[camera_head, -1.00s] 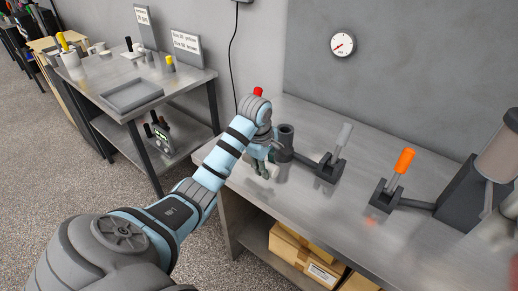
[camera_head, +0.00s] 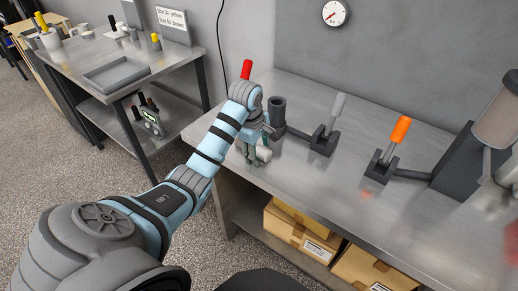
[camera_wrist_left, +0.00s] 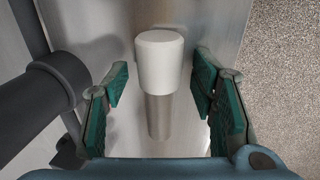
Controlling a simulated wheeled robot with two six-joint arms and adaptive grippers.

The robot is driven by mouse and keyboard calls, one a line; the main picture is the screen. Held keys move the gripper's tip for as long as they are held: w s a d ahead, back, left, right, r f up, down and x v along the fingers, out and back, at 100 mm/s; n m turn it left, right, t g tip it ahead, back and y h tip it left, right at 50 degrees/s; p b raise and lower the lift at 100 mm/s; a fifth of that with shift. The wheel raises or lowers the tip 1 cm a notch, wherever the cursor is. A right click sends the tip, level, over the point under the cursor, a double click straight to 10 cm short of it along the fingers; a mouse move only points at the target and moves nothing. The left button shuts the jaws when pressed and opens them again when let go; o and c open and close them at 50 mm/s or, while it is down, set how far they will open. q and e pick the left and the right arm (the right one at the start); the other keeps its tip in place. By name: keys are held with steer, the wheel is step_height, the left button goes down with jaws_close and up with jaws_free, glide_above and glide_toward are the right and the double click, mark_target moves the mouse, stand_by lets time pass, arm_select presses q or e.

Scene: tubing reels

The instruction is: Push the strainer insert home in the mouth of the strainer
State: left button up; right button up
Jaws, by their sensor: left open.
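A white-capped cylinder with a metal lower part, which looks like the strainer insert (camera_wrist_left: 160,62), is between the open fingers of my left gripper (camera_wrist_left: 163,98). Gaps show on both sides of it. Its white end also shows in the head view (camera_head: 263,154), beside my left gripper (camera_head: 254,150). I cannot tell whether it rests on the bench. The dark upright cylinder with an open top, which looks like the strainer (camera_head: 278,112), stands just behind my gripper. A dark cylinder, likely the same strainer (camera_wrist_left: 42,95), is at the left in the wrist view. My right gripper is not in view.
The strainer's pipe runs right to a grey-handled valve (camera_head: 327,136). Further right are an orange-handled valve (camera_head: 384,163) and a dark stand with a tank (camera_head: 470,155). A red handle (camera_head: 246,70) rises behind my left arm. The bench front (camera_head: 300,190) is clear. Boxes (camera_head: 300,235) sit below.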

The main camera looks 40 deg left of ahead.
arm_select(q)
steer(key=shift+f+b, duration=0.1)
steer(key=shift+b, duration=0.2)
steer(key=v, duration=0.3)
steer(key=shift+w+p, duration=0.1)
steer(key=shift+p, duration=0.25)
steer(key=p+v, duration=1.2)
steer(key=shift+a, duration=0.2)
steer(key=shift+f, duration=0.1)
